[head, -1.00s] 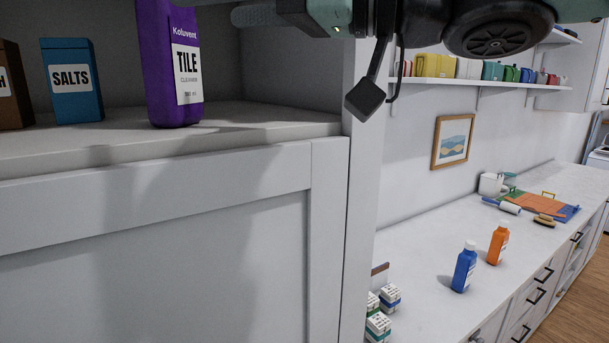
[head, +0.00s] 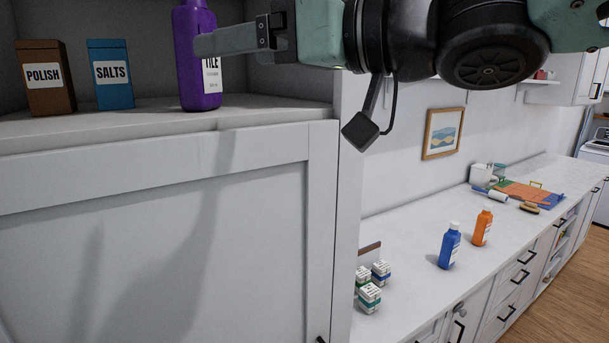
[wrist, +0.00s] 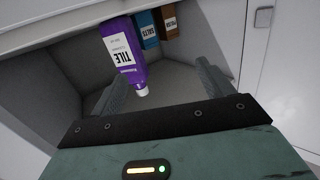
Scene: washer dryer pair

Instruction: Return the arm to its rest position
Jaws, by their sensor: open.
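My gripper (head: 203,45) is open. In the head view one finger crosses in front of the purple TILE bottle (head: 203,88) and hides part of its label. The wrist view shows both fingers apart (wrist: 160,72), with the purple bottle (wrist: 123,52) standing beyond and between them; I cannot see the fingers touching it. The bottle stands upright on the cabinet shelf (head: 150,118). My arm reaches in from the top right of the head view.
A brown POLISH box (head: 45,92) and a blue SALTS box (head: 112,92) stand left of the bottle. The cabinet's side wall (head: 345,190) is below my wrist. On the counter (head: 405,240) stand a blue bottle (head: 450,248), an orange bottle (head: 483,228) and small boxes (head: 370,298).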

